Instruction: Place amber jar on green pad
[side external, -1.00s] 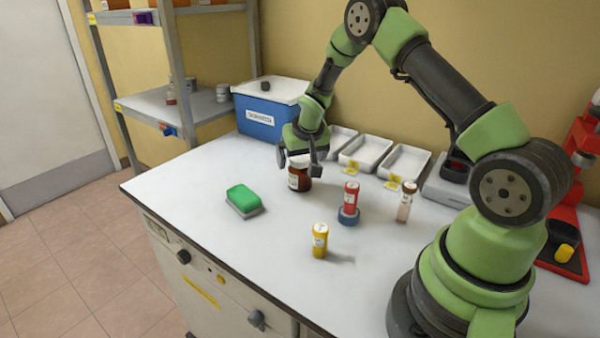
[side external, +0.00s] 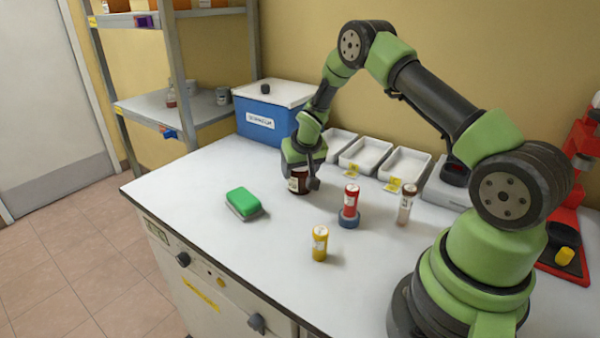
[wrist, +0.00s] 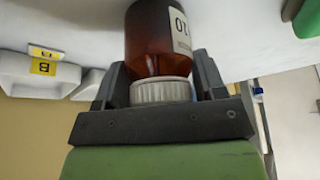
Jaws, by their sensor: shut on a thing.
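The amber jar (side external: 298,184) stands upright on the bench, with a white label and a white ribbed cap. In the wrist view the jar (wrist: 150,40) sits between the two fingers, and its cap is gripped. My gripper (side external: 301,184) points down over the jar and is shut on it. The fingers also show in the wrist view (wrist: 160,90). The green pad (side external: 242,198), a green block with a grey base, lies on the bench to the left of the jar. Its edge shows at the top right of the wrist view (wrist: 308,18).
White trays (side external: 366,155) and a blue cooler (side external: 265,122) line the back. Bench between jar and pad is clear.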

